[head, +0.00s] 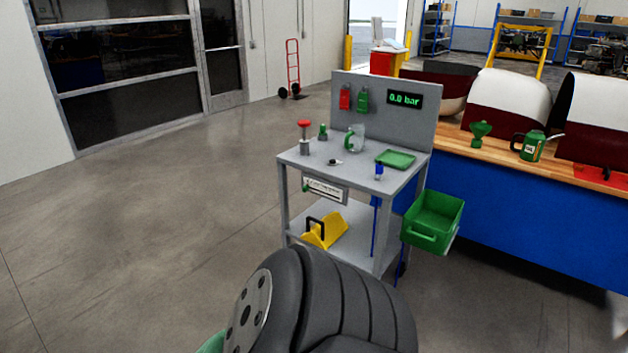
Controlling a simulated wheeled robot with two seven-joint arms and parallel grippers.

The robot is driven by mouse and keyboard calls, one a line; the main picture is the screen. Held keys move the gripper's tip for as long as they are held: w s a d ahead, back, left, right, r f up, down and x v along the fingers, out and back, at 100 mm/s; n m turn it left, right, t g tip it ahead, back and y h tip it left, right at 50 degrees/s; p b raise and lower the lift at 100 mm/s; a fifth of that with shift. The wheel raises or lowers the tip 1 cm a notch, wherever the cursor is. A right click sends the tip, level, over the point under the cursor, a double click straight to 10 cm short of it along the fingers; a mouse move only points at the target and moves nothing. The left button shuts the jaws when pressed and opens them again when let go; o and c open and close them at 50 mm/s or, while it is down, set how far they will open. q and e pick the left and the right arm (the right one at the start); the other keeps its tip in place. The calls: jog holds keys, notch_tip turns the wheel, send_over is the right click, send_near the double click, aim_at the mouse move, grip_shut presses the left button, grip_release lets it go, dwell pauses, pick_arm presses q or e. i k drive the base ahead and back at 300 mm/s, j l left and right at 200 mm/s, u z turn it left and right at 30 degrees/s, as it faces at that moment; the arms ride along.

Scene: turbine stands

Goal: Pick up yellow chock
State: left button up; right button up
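The yellow chock (326,234) lies on the lower shelf of a grey cart (285,215), toward the shelf's left front. It is a wedge-like yellow block with a black handle standing up on its left part. Its front and top show clearly under the upper shelf. Neither of my grippers is in view, and nothing is seen touching the chock.
A green bin (434,220) hangs at the cart's right side. A blue workbench (520,218) stands right. Floor on the left is clear.

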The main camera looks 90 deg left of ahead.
aim_at(327, 230)
jog(key=u, duration=2.7)
